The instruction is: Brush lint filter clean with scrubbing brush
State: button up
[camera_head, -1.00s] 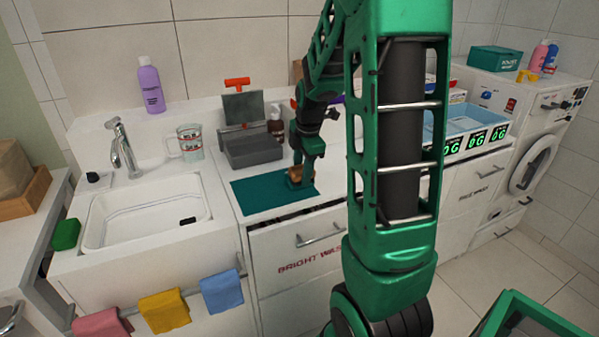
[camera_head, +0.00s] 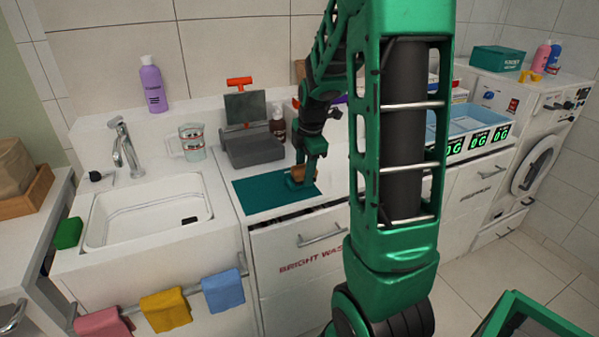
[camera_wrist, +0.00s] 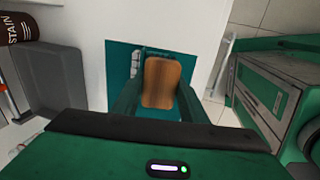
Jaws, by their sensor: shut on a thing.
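The scrubbing brush (camera_head: 304,173) has a brown wooden back, seen clearly in the wrist view (camera_wrist: 162,82). My gripper (camera_head: 302,176) is shut on it, one finger along each side, low over the right part of the teal mat (camera_head: 258,197). Pale bristles seem to show at the brush's left edge in the wrist view; I cannot tell whether they touch the mat. A dark grey panel with an orange handle (camera_head: 244,107), likely the lint filter, stands upright at the grey box (camera_head: 254,150), left of and behind my gripper.
A dark brown bottle (camera_head: 277,122) stands beside the box. The sink (camera_head: 150,210), a clear measuring cup (camera_head: 192,142) and a purple bottle (camera_head: 153,85) are to the left. A blue tray (camera_head: 475,118) is on the right. The mat's left part is bare.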

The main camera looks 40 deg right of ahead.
jog(key=shift+s+d+f, duration=0.1)
jog(key=shift+s+d, duration=0.05)
jog(key=shift+d, duration=0.45)
jog(key=shift+s+a+r, duration=0.1)
jog(key=shift+s+r, duration=0.1)
jog(key=shift+r, duration=0.8)
jog(key=shift+s+a+r, duration=0.1)
jog(key=shift+s+r, duration=0.1)
jog(key=shift+r, duration=0.75)
jog(key=shift+s+r, duration=0.2)
jog(key=shift+r, duration=0.8)
